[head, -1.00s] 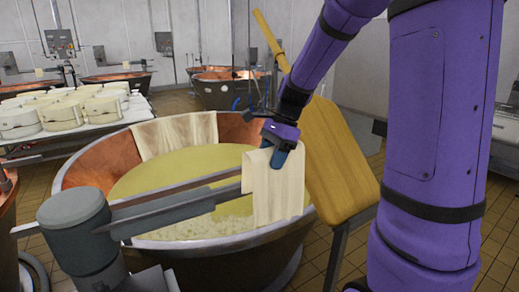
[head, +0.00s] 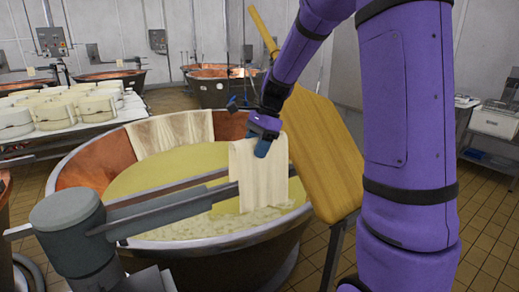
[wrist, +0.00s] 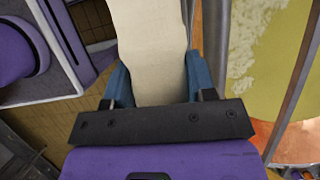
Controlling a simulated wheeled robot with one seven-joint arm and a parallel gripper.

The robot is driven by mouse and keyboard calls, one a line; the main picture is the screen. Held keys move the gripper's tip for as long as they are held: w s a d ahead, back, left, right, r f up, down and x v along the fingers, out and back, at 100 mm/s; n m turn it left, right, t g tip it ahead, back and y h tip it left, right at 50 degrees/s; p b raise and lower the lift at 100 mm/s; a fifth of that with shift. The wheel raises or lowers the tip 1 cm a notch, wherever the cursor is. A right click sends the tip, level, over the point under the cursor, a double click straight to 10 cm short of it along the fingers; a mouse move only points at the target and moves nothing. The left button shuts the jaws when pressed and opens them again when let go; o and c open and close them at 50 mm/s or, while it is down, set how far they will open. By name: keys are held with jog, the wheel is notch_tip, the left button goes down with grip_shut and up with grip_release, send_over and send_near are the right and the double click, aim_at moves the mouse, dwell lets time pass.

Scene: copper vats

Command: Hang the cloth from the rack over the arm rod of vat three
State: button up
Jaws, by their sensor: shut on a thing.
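My gripper (head: 264,146) is shut on a cream cloth (head: 250,183) and holds it by its upper edge above the near right part of a copper vat (head: 95,162). The cloth also shows between the blue fingers in the wrist view (wrist: 152,50). In the head view it hangs down at the end of the grey arm rod (head: 165,213), which reaches across the vat from a grey motor housing (head: 68,222). I cannot tell whether cloth and rod touch. No vat number is readable.
Another cloth (head: 170,135) lies over the vat's far rim. A yellow paddle-shaped board (head: 322,150) stands close at the right of my gripper. A table with several white cheese moulds (head: 60,110) is at the left. More copper vats (head: 215,85) stand behind.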

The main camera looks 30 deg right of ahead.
jog(key=shift+w, duration=1.75)
jog(key=shift+a, duration=0.1)
jog(key=shift+f, duration=1.55)
jog(key=shift+f, duration=2.3)
